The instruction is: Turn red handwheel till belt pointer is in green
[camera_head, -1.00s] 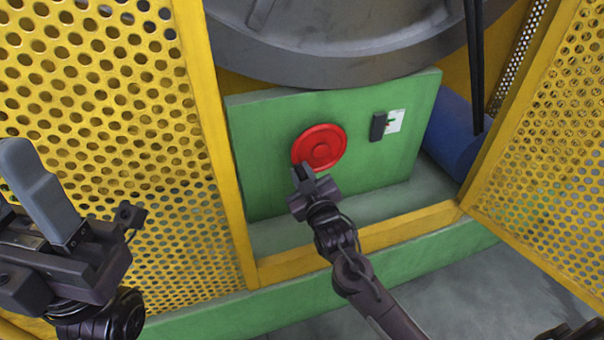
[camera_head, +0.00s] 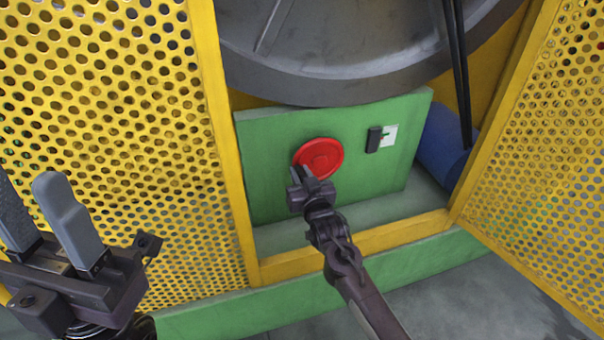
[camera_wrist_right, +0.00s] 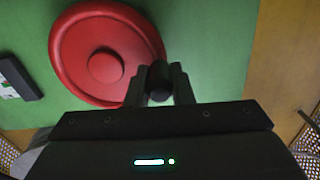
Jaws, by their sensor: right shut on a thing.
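The red handwheel (camera_head: 322,155) is on a green panel (camera_head: 270,150). In the right wrist view the wheel (camera_wrist_right: 105,66) fills the upper left, with a dark knob (camera_wrist_right: 158,80) at its rim. My right gripper (camera_head: 301,173) is at the wheel's lower left edge in the head view, its fingers shut on that knob. Right of the wheel are a dark block (camera_head: 374,139) and a white plate (camera_head: 390,136) with a small green mark. The pointer's exact reading is too small to tell. My left gripper (camera_head: 28,190) is open and empty, at the lower left, away from the panel.
Yellow perforated guards stand left (camera_head: 110,130) and right (camera_head: 545,150) of the opening. A large grey drum (camera_head: 350,50) is above the panel. A blue cylinder (camera_head: 440,145) and dark belts (camera_head: 459,80) are at the right. A yellow sill (camera_head: 350,245) crosses below.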

